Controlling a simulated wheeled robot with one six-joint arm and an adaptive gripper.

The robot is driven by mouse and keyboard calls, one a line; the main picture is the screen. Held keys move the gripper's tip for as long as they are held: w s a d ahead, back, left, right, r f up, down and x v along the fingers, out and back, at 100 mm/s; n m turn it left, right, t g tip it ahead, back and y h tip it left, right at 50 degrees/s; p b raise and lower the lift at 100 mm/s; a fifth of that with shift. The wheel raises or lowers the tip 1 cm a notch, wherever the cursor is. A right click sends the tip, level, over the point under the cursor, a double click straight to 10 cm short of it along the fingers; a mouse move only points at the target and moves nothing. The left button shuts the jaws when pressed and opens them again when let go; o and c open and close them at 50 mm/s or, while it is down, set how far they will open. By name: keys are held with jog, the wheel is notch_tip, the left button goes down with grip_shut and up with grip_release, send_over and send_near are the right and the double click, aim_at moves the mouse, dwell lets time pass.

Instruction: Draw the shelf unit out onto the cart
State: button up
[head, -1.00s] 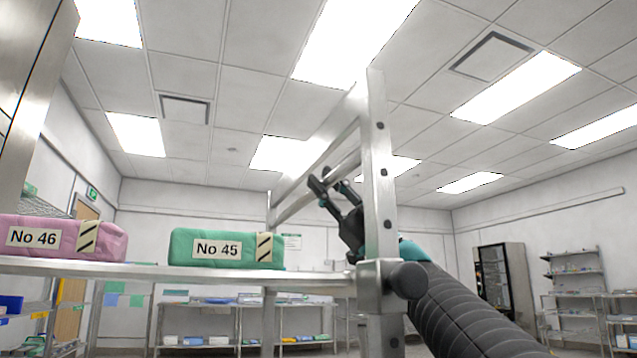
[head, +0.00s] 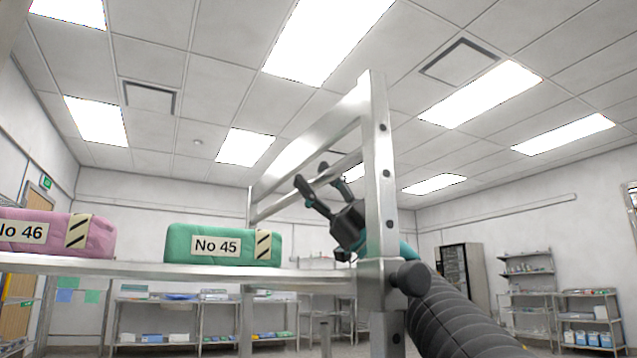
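The metal shelf unit (head: 377,160) stands close in front in the head view, with an upright post, rails and a shelf. A green pack marked No 45 (head: 208,246) and a pink pack marked No 46 (head: 95,236) lie on the shelf. My gripper (head: 302,188) is behind the post, its two dark fingers spread apart near the side rails. It appears empty; whether it touches a rail cannot be told. No cart is identifiable in view.
Wire shelving (head: 160,318) with supplies stands along the far wall. A dark glass-front cabinet (head: 462,275) and more racks (head: 590,315) stand at the right. A door (head: 22,285) is at the far left.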

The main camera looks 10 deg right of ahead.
jog(key=shift+f, duration=0.1)
jog(key=v, duration=0.7)
jog(key=shift+d, duration=0.2)
jog(key=shift+f, duration=0.15)
